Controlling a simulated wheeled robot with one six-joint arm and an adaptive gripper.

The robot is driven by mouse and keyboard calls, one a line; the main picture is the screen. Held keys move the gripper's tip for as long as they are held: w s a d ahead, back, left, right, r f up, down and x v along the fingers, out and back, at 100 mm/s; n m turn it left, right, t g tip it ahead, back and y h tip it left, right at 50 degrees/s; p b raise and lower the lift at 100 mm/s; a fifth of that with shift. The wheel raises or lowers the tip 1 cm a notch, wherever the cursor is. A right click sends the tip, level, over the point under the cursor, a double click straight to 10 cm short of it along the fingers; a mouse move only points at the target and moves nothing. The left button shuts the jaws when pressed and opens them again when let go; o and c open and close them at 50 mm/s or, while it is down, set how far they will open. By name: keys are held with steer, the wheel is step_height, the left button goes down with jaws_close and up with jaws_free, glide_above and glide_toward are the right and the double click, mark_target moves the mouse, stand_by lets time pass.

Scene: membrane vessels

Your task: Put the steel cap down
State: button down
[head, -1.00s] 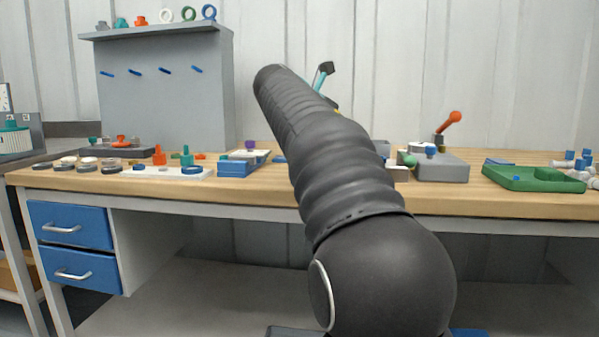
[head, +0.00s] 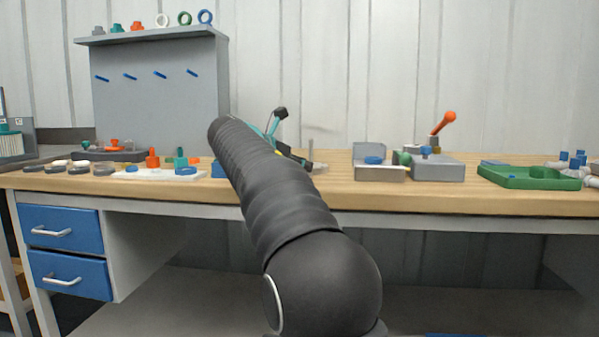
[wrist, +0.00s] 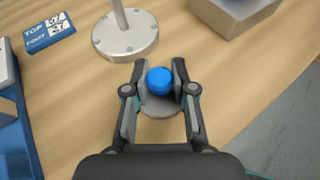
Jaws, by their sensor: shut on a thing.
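The steel cap (wrist: 160,108) is a flat grey disc with a round blue knob (wrist: 159,81) on top. It shows in the wrist view, level or nearly so, over the wooden bench top. My gripper (wrist: 159,70) is shut on the blue knob, one finger on each side. I cannot tell whether the disc touches the bench or hangs just above it. In the head view my gripper is mostly hidden behind my arm, low over the bench by a thin steel post (head: 311,150); the cap cannot be made out there.
The post's round steel base (wrist: 125,36) stands just beyond the cap. A grey box (wrist: 234,14) is beyond to the right, and a blue label plate (wrist: 49,32) at upper left. Bare wood lies around the cap; the bench edge is to the right. A green tray (head: 530,178) stands farther right.

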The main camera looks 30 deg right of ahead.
steer(key=shift+f, duration=0.2)
steer(key=c, duration=1)
jaws_free()
steer(key=shift+o, duration=0.2)
steer(key=shift+s+a+r, duration=0.1)
steer(key=shift+a+r, duration=0.2)
steer(key=shift+r, duration=0.05)
steer(key=p+v, duration=0.2)
steer(key=v, duration=0.9)
steer(key=shift+p, duration=0.3)
steer(key=shift+s+a, duration=0.1)
